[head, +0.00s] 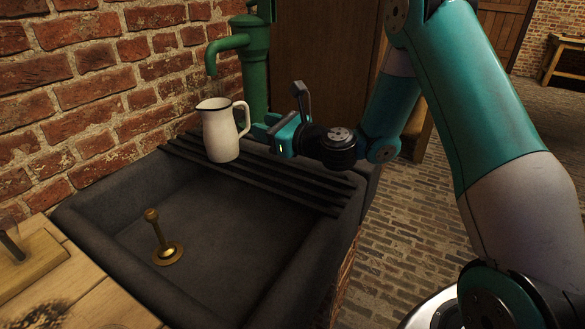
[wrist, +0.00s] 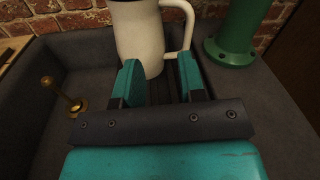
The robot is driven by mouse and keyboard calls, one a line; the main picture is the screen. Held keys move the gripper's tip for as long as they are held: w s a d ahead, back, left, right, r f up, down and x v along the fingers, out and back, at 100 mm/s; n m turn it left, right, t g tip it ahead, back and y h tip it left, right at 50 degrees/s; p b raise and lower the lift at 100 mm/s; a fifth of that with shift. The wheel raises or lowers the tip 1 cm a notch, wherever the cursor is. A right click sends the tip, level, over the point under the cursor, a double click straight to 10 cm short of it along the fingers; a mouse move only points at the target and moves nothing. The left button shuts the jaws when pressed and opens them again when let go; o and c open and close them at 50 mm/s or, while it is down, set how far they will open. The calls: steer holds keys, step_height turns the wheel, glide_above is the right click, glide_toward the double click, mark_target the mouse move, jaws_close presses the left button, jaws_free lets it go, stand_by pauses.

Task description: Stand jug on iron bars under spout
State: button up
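A white enamel jug (head: 220,134) with a dark rim stands upright on the dark iron bars (head: 290,180) across the back of the sink. Its handle faces right. The green pump's spout (head: 212,66) hangs above the jug, near its left side. My gripper (head: 262,127) is just right of the jug, level with its body, pointing at the handle side. In the wrist view the jug (wrist: 142,38) stands beyond my spread fingers (wrist: 160,84), and the space between them is empty. The fingers look apart from the handle, though the small gap is hard to judge.
The dark stone sink (head: 215,235) has a brass standing plug (head: 166,250) in its basin. A brick wall (head: 80,95) rises behind. The green pump body (head: 253,70) stands behind and right of the jug. A wooden worktop (head: 60,285) is at front left.

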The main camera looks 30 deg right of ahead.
steer(key=s+a+r+n+g+y, duration=0.45)
steer(key=s+a+n+g, duration=0.45)
steer(key=s+a+n, duration=0.65)
steer(key=s+d+n+g+h, duration=0.3)
steer(key=s+d+n+h, duration=0.1)
steer(key=s+n, duration=0.5)
steer(key=s+d+n+g+h, duration=0.3)
steer(key=s+d+n+h, duration=0.1)
steer(key=s+n, duration=0.5)
steer(key=shift+s+f+n+g+h, duration=0.15)
steer(key=shift+s+n+g+h, duration=0.25)
steer(key=shift+n, duration=0.55)
